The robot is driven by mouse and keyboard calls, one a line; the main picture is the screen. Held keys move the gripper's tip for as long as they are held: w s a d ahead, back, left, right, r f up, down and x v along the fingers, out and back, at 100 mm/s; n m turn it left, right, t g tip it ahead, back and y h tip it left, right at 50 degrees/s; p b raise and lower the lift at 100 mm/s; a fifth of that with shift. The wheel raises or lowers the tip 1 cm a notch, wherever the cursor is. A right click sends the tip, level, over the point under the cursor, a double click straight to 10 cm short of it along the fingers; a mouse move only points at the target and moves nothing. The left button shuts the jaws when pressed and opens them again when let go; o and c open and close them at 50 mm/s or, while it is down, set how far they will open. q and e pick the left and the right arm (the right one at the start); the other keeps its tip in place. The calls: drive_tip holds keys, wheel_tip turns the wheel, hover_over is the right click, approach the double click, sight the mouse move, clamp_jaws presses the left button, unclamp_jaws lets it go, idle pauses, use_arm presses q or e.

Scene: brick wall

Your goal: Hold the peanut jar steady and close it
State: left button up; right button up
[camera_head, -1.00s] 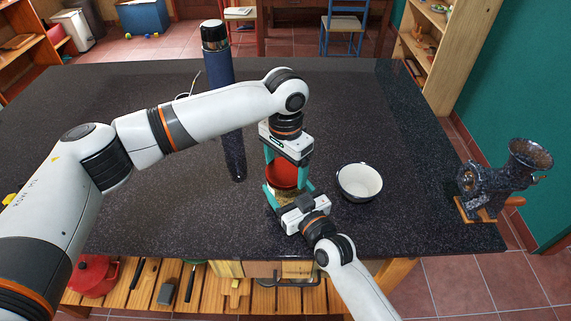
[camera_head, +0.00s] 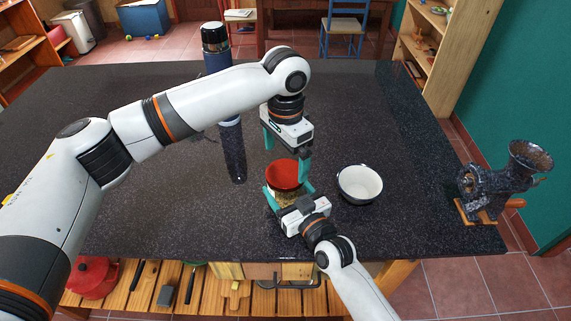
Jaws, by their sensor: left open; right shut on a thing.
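The peanut jar (camera_head: 283,198) stands upright on the dark speckled table with its red lid (camera_head: 284,174) on top. The lid looks roughly level; I cannot tell how tightly it sits. My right gripper (camera_head: 290,193) comes from the front and is shut around the jar's body, hiding part of it. My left gripper (camera_head: 286,148) points down above and just behind the lid. Its teal fingers are spread wide and hold nothing.
A tall dark blue flask (camera_head: 232,145) stands behind to the left, partly hidden by my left arm. A grinder (camera_head: 504,178) is at the table's right edge. The table's left side is clear.

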use_arm(q)
wheel_tip(320, 180, up, 8)
idle(0.4)
use_arm(e)
drive_tip(key=o, duration=2)
drive_tip(key=shift+c, duration=0.2)
use_arm(q)
drive_tip(key=shift+f, duration=0.1)
use_arm(e)
drive_tip(key=shift+s, duration=0.1)
drive_tip(key=b+v, duration=0.2)
drive_tip(key=v, duration=0.9)
drive_tip(key=shift+d+f, duration=0.1)
use_arm(q)
drive_tip(key=shift+f, duration=0.95)
use_arm(e)
drive_tip(key=shift+s+d, duration=0.2)
drive_tip(key=shift+s, duration=0.15)
